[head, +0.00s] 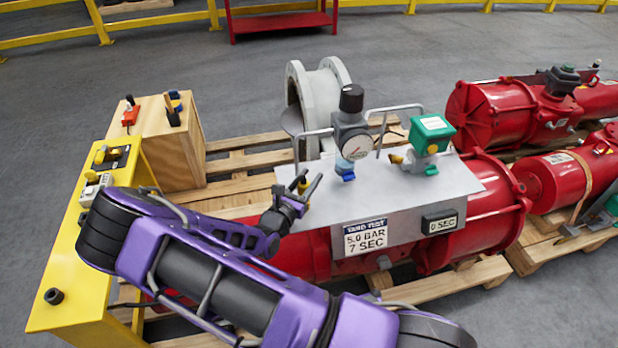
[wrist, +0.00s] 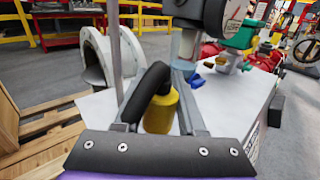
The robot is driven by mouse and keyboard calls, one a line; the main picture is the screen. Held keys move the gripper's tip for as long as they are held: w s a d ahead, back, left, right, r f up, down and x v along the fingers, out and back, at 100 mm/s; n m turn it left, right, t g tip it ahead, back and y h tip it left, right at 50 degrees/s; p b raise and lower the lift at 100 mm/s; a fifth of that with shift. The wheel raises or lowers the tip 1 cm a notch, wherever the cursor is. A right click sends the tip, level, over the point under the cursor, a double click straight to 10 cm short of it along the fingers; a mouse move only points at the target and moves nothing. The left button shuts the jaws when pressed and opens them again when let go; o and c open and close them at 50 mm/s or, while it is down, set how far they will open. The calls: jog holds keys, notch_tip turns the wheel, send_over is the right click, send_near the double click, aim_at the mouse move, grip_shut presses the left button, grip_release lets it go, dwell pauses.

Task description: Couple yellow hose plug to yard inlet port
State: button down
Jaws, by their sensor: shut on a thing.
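The yellow hose plug (wrist: 161,112) is between the fingers of my gripper (wrist: 158,85) in the wrist view, with a black curved hose end (wrist: 148,88) beside it. In the head view my gripper (head: 305,185) is at the left end of the grey panel (head: 440,182), left of the gauge regulator (head: 352,132); only a bit of yellow shows there. The plug is apart from the regulator's fittings. A blue fitting (head: 345,168) sits low on the regulator, and a brass fitting (head: 396,159) sits left of the green box (head: 432,133). I cannot tell which fitting is the yard inlet port.
Bent grey pipe rails (head: 322,133) stand on the panel near my gripper. A grey flanged pipe (head: 318,95) is behind it. A yellow bench (head: 60,285) and wooden box (head: 170,140) stand at left. Red actuators (head: 495,115) lie on pallets at right.

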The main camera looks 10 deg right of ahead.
jog(key=shift+f+b, duration=0.75)
jog(key=shift+f, duration=0.75)
jog(key=shift+c, duration=2.1)
grip_release()
jog(key=v, duration=1.7)
jog(key=shift+s+p, duration=0.15)
jog(key=shift+p, duration=0.2)
jog(key=shift+a+r, duration=0.1)
jog(key=shift+a, duration=0.05)
